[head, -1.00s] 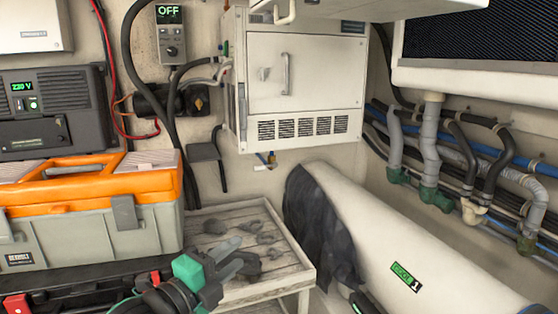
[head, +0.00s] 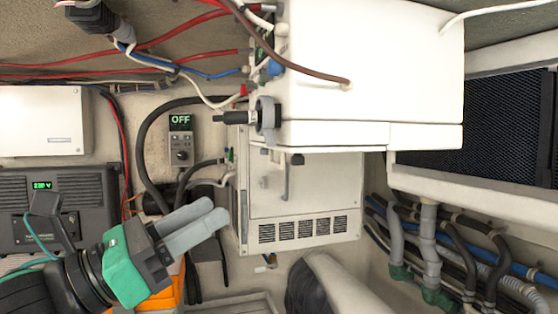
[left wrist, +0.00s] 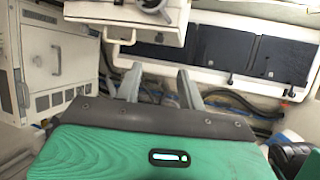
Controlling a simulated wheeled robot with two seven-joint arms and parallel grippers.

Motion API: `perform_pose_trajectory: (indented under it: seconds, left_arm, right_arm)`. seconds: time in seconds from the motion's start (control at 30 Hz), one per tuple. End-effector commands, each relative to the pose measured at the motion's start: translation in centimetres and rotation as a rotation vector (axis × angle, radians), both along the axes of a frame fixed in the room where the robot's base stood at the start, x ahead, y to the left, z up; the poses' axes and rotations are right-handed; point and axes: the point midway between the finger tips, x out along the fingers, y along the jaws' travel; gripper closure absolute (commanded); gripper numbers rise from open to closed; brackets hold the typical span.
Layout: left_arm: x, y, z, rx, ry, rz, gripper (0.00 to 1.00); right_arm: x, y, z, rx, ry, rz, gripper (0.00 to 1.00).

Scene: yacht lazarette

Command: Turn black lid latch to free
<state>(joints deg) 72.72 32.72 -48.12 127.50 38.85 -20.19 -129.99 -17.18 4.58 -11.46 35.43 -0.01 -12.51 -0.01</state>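A white lidded box (head: 370,75) hangs at the top centre of the head view, and its lower part shows in the left wrist view (left wrist: 125,12). A small black piece (head: 297,159) sits under its front edge. A black handle with a grey round collar (head: 264,118) is on its left side. I cannot tell for certain which is the lid latch. My left gripper (head: 218,217) is open and empty, left of and below the box, apart from both black parts. Its separated fingers also show in the left wrist view (left wrist: 160,85). My right gripper is not in view.
A white cabinet (head: 325,190) stands on the wall below the box. A grey control panel reading OFF (head: 181,140) is left of it. Pipes (head: 430,235) fill the lower right.

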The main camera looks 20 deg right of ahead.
Motion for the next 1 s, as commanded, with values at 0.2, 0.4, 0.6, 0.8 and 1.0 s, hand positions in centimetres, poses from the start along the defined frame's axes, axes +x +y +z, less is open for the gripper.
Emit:
perform_pose_trajectory:
  seconds: [0.2,0.4,0.6,0.8,1.0]
  left_arm:
    - [0.5,-1.8,1.0,-0.002,0.004,-0.003,0.61]
    - [1.3,-4.3,2.1,-0.003,0.006,-0.004,0.61]
    - [2.1,-6.8,3.2,-0.003,0.006,-0.003,0.61]
    - [2.8,-9.3,4.3,-0.003,0.006,-0.003,0.61]
    - [3.5,-11.2,5.0,-0.003,0.005,-0.001,0.61]
  right_arm:
    - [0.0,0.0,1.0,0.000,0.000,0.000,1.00]
    - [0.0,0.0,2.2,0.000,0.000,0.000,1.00]
    - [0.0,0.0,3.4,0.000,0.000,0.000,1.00]
    - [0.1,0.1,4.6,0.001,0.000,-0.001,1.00]
    - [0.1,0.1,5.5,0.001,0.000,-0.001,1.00]
